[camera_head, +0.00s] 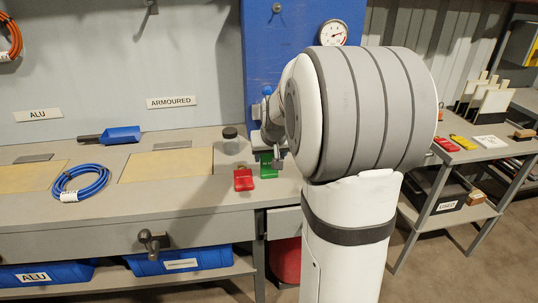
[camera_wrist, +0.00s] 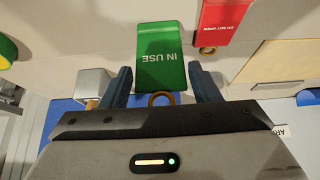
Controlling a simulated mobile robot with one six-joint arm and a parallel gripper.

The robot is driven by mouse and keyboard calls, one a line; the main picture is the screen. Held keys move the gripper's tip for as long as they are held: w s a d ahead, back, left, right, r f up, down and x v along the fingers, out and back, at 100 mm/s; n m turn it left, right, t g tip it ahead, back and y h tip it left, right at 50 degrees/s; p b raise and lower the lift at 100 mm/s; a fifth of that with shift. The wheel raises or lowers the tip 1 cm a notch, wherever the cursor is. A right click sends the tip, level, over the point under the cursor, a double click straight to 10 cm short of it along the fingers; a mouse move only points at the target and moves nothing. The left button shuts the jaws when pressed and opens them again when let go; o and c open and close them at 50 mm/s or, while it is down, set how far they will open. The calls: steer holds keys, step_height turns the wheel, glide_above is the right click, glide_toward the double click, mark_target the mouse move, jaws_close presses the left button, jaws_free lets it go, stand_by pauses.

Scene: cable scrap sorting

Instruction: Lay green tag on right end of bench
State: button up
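The green tag (camera_wrist: 160,55), marked IN USE with a brass ring at its near end, lies between the two blue fingers of my gripper (camera_wrist: 160,80) in the wrist view. A thin gap seems to show on each side of it, so my gripper looks open around it. In the head view the green tag (camera_head: 267,166) is low at the right part of the bench (camera_head: 225,190), right under my gripper (camera_head: 272,150). My arm hides part of the bench's right end there.
A red tag (camera_head: 243,180) lies just left of the green one. A dark-lidded jar (camera_head: 231,142) stands behind it. A side table (camera_head: 470,150) with more tags stands at right.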

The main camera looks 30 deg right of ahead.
steer(key=shift+o, duration=1.4)
steer(key=shift+r, duration=0.1)
